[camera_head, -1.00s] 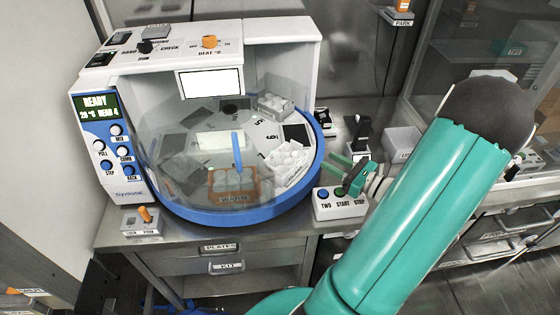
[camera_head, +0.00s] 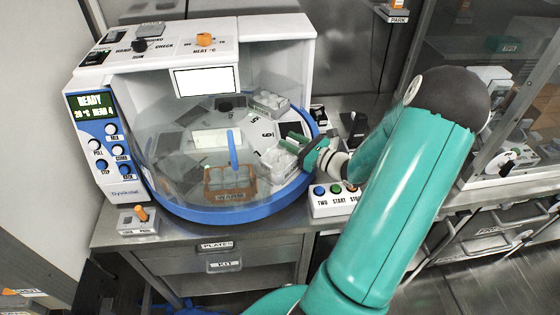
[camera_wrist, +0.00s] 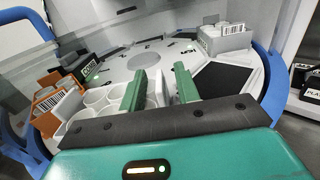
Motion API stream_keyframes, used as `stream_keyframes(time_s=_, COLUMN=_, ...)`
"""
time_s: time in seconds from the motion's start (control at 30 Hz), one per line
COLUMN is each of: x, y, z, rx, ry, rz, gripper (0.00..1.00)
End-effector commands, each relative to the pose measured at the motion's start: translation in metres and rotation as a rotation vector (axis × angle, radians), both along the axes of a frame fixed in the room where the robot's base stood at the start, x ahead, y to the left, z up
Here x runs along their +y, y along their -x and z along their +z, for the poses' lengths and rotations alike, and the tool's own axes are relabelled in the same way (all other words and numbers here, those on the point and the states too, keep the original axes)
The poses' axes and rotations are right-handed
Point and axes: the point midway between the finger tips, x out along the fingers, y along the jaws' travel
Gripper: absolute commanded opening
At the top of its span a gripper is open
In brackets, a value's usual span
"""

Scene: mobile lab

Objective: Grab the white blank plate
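A white plate with round wells (camera_head: 275,163) sits at the right side of the round carousel, and I take it for the blank plate. Its label cannot be read. In the wrist view the white plate (camera_wrist: 103,97) lies partly behind the left finger, and a white edge shows between the fingers. My gripper (camera_head: 300,141) is at the plate's right side, over the carousel rim. In the wrist view my gripper (camera_wrist: 160,88) has its two green fingers apart. Whether they touch the plate cannot be told.
A grey-white plate with a barcode (camera_wrist: 224,41) stands farther back. A blue rim (camera_head: 225,217) surrounds the carousel, with a button box (camera_head: 330,203) to its right.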

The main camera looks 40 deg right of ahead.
Motion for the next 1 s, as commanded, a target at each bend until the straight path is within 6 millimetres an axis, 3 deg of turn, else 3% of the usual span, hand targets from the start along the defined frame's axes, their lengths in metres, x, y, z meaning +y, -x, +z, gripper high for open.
stream_keyframes(time_s=0.17, x=0.0, y=0.0, z=0.0, rx=0.001, ry=0.0, rz=-0.001, gripper=0.32)
stream_keyframes(time_s=0.33, x=0.0, y=0.001, z=0.0, rx=0.001, ry=0.0, rz=-0.001, gripper=0.0)
stream_keyframes(time_s=0.77, x=0.0, y=0.001, z=0.002, rx=0.001, ry=0.0, rz=-0.001, gripper=0.0)
stream_keyframes(time_s=1.0, x=-0.001, y=0.001, z=0.02, rx=0.0, ry=0.003, rz=-0.001, gripper=0.0)
